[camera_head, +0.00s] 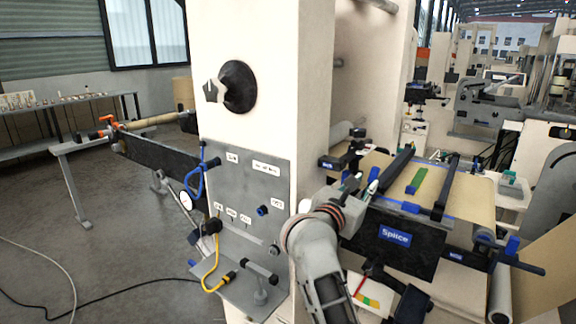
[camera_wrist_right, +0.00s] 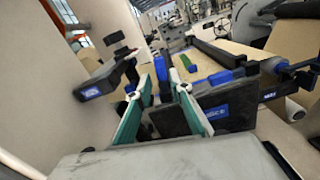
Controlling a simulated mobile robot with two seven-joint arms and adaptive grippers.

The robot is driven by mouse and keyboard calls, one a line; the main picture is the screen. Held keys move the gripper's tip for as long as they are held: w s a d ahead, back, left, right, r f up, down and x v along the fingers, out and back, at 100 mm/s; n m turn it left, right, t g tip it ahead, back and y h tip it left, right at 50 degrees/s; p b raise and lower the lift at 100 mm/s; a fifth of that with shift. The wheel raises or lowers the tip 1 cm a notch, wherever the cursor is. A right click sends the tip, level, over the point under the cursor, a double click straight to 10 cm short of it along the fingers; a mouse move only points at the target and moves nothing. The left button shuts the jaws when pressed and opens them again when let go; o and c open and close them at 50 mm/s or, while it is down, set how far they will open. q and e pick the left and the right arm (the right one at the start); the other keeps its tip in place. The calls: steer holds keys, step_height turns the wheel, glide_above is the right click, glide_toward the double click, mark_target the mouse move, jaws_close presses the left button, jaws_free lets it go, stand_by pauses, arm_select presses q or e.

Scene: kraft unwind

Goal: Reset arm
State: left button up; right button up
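My right gripper (camera_head: 361,184) is in front of the splice table, just left of the black Splice plate (camera_head: 394,236). In the right wrist view the gripper (camera_wrist_right: 160,84) is open, with its two teal-padded fingers apart and nothing between them. A grey control panel (camera_head: 243,205) with small white labels is on the white column, left of my right arm. The labels are too small to read surely. A black machine arm (camera_head: 160,160) extends left from the column, with a blue lever (camera_head: 195,183) near the panel. My left gripper is not in view.
The splice table (camera_head: 468,190) holds black bars and a green strip (camera_head: 417,180). A yellow cable (camera_head: 208,290) hangs by the panel's lower shelf. A black knob (camera_head: 238,87) protrudes from the column. Open floor (camera_head: 120,250) lies at left, with cables on it.

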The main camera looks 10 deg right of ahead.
steer(key=s+a+f+m+t+y, duration=0.3)
steer(key=a+f+m+y, duration=0.3)
steer(key=m, duration=0.5)
steer(key=s+a+f+m+t+y, duration=0.35)
steer(key=f+m, duration=0.45)
steer(key=m, duration=0.3)
steer(key=s+a+f+m+t+y, duration=0.35)
steer(key=f+m+y, duration=0.3)
steer(key=m, duration=0.45)
steer(key=s+f+n+g, duration=0.5)
steer(key=s+f, duration=0.4)
steer(key=f, duration=0.4)
steer(key=s+f+n+g, duration=0.5)
steer(key=s+f+n, duration=0.3)
steer(key=f, duration=0.5)
steer(key=shift+s+a+f+g+y, duration=0.3)
steer(key=shift+s+g, duration=0.1)
steer(key=shift+s, duration=0.55)
steer(key=shift+r, duration=0.1)
steer(key=shift+d, duration=0.15)
